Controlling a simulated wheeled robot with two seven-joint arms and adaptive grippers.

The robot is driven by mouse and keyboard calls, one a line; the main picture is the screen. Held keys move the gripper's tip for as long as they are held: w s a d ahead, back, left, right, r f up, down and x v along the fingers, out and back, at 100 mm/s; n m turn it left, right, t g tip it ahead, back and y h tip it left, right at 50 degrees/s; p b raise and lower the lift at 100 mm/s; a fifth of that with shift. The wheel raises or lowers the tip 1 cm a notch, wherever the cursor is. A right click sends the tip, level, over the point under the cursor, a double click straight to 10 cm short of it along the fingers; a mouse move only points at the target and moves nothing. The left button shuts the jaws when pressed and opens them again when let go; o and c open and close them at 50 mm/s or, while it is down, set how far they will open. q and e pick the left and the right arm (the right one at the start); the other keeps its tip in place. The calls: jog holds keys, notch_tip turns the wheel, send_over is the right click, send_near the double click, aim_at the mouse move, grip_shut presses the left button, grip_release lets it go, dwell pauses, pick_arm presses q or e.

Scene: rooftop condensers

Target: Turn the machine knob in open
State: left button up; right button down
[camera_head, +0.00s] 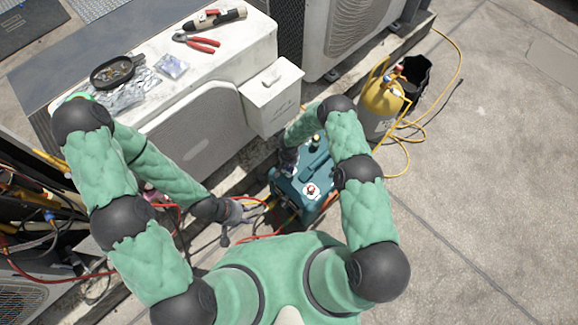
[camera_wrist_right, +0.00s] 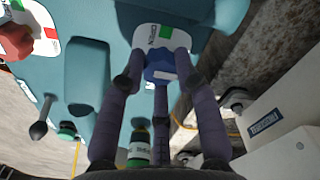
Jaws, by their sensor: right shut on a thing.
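The teal machine (camera_head: 318,192) stands on the ground in front of the condensers and fills much of the right wrist view (camera_wrist_right: 40,75). Its blue knob (camera_wrist_right: 160,70) sits on a white label (camera_wrist_right: 160,38) with a green patch and lettering, partly covered by fingers. My right gripper (camera_wrist_right: 160,75) has its dark fingers shut around the blue knob. In the head view the right gripper (camera_head: 289,158) is small and dark at the machine's upper left corner. My left gripper (camera_head: 232,213) is left of the machine, apart from it; its finger opening is unclear.
A red knob (camera_wrist_right: 15,40) is on the machine's other label. A yellow cylinder (camera_head: 383,103) with a hose and a black bucket (camera_head: 414,80) stand at the right. Hoses (camera_head: 262,205) run left of the machine. Red pliers (camera_head: 197,43) lie on the condenser.

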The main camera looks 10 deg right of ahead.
jog(key=n, duration=0.4)
jog(key=shift+s, duration=0.1)
jog(key=n, duration=0.4)
jog(key=shift+n, duration=0.3)
jog(key=n, duration=0.4)
jog(key=shift+n, duration=2)
jog(key=c, duration=0.9)
grip_release()
jog(key=shift+d, duration=0.1)
